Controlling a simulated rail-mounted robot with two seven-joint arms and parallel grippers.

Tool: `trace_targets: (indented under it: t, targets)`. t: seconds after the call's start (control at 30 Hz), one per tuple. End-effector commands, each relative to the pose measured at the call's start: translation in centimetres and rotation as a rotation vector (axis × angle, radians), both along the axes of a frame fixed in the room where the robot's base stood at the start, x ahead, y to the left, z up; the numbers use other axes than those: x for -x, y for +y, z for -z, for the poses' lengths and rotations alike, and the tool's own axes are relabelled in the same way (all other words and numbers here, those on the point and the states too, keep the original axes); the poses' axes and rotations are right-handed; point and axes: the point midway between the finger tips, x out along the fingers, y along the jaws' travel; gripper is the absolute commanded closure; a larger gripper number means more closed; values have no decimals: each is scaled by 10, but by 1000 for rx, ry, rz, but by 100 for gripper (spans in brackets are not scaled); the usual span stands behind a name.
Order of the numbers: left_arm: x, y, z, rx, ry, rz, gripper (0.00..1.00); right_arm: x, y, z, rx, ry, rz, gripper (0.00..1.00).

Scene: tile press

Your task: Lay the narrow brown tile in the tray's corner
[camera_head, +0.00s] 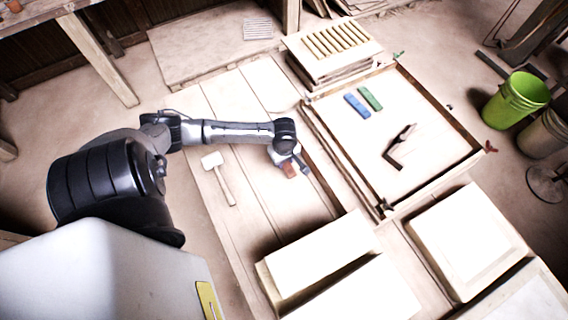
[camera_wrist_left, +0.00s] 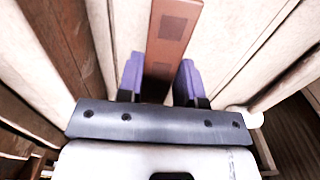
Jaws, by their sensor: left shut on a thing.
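The narrow brown tile (camera_head: 289,170) is in my left gripper (camera_head: 288,163), over the planks to the left of the tray. In the left wrist view the tile (camera_wrist_left: 171,36) sticks out lengthwise between the two purple fingers of the gripper (camera_wrist_left: 159,82); its near end is partly hidden. The tray (camera_head: 437,117) is a pale square with raised wooden edges, right of the gripper. My right gripper is not in view.
A dark angled tool (camera_head: 398,150) lies in the tray. A pale mallet (camera_head: 219,172) lies on the planks. A slatted rack (camera_head: 334,42) stands behind the tray, and pale boxes (camera_head: 318,255) stand in front. A green bucket (camera_head: 515,100) is at right. The tray's right part is clear.

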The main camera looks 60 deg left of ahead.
Motion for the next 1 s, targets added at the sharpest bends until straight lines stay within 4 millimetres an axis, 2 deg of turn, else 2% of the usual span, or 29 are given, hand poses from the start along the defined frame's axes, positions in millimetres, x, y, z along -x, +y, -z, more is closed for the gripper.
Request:
trace_targets:
  t: [0.17, 0.43, 0.87, 0.9, 1.0]
  targets:
    - [0, 1, 8, 1, -1, -1, 93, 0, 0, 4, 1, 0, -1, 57]
    - [0, 1, 40, -1, -1, -1, 93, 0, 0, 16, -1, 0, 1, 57]
    - [0, 1, 43, 0, -1, -1, 93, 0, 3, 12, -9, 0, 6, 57]
    - [0, 1, 43, -1, -1, 0, 63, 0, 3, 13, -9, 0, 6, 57]
    - [0, 1, 43, -1, -1, 0, 53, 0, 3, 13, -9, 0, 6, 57]
